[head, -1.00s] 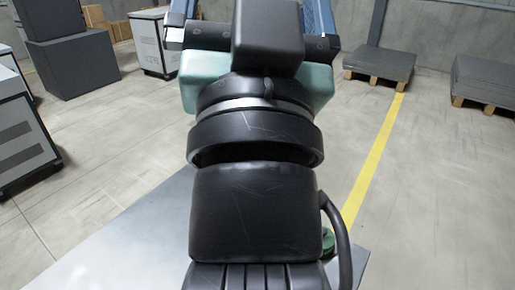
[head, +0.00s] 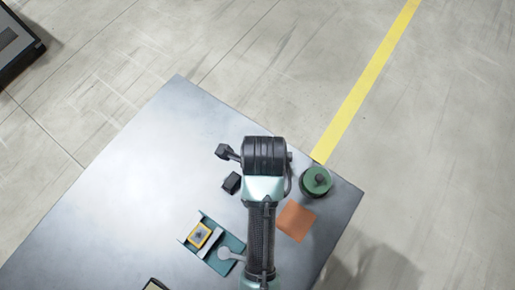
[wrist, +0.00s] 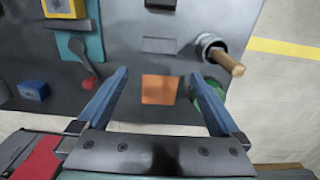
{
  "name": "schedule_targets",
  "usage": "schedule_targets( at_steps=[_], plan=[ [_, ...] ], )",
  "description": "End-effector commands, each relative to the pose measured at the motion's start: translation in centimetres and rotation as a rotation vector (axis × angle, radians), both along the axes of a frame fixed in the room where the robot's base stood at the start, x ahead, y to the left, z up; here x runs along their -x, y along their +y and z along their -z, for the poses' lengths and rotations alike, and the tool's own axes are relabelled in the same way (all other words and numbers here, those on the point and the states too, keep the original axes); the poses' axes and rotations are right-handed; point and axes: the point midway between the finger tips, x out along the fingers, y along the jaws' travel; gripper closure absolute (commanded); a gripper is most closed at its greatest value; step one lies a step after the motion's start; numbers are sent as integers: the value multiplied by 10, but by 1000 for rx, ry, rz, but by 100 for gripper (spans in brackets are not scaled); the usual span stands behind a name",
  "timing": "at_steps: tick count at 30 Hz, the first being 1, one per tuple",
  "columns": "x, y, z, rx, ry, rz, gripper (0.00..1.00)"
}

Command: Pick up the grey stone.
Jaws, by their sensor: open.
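A dark grey lump (head: 319,179), which may be the grey stone, sits in a round green container (head: 316,190) near the table's right corner in the head view. In the wrist view the green container (wrist: 208,97) is partly hidden behind the right finger, and I cannot make out the lump clearly. My gripper (wrist: 160,76) is open and empty, with a flat orange square (wrist: 160,90) between its blue fingers in the picture. The container lies to the right of that gap. In the head view my arm hides the gripper.
A teal tray (head: 225,264) with a yellow item (head: 200,235) lies left of my arm, and a small dark block (head: 231,183) farther back. In the wrist view, a grey cylinder with a wooden rod (wrist: 228,62) stands near the container.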

Motion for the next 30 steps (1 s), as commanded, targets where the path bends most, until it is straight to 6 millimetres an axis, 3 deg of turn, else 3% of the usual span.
schedule_targets(
  at_steps=[9,17,30],
  plan=[
    [1,1,57,0,5,2,0],
    [0,2,75,0,1,1,0],
    [-3,9,122,0,-1,0,0]
  ],
)
